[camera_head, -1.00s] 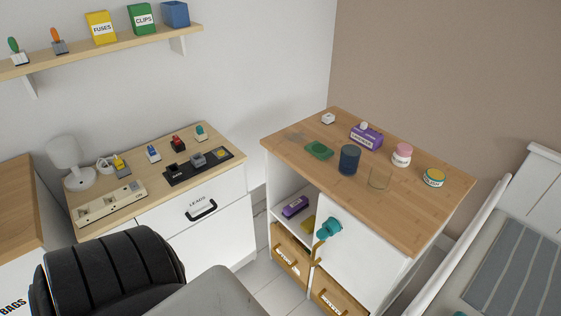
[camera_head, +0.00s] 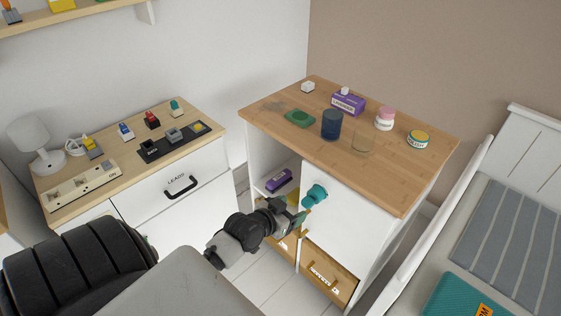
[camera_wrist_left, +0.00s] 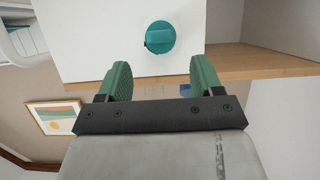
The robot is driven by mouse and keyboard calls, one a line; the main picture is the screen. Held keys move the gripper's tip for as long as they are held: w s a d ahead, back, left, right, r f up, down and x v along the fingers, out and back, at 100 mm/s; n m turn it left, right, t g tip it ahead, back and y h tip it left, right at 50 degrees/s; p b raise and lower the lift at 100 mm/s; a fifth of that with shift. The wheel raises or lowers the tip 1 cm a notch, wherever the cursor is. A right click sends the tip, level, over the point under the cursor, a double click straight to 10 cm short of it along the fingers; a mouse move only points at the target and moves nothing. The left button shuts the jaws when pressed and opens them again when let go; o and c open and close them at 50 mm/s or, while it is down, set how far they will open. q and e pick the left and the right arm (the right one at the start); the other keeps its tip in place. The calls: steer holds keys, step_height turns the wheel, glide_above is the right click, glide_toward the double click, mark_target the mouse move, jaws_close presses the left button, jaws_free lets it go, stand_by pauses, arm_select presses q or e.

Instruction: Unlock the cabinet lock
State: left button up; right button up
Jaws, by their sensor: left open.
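The cabinet lock is a round teal knob (camera_head: 315,195) on the upper left of the white cabinet door (camera_head: 352,222). My left gripper (camera_head: 298,215) is open and empty, just in front of the cabinet and slightly below and left of the knob in the head view. In the left wrist view the knob (camera_wrist_left: 160,38) shows ahead of the two green fingers (camera_wrist_left: 156,82), between their lines and apart from them. A darker raised part shows on the knob's face. My right gripper is in neither view.
A purple box (camera_head: 279,180) lies in the open compartment left of the door. Wooden drawers (camera_head: 328,272) are below. Jars, a glass and a purple box stand on the wooden top (camera_head: 290,95). A bed (camera_head: 500,230) stands to the right.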

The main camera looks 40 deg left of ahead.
mark_target(306, 203)
arm_select(q)
steer(key=x, duration=0.5)
steer(key=shift+w+f+b, duration=0.1)
steer(key=shift+w+b, duration=0.05)
steer(key=shift+b, duration=0.15)
steer(key=shift+w+d+f, duration=0.1)
steer(key=shift+w+f, duration=0.1)
steer(key=shift+w, duration=0.25)
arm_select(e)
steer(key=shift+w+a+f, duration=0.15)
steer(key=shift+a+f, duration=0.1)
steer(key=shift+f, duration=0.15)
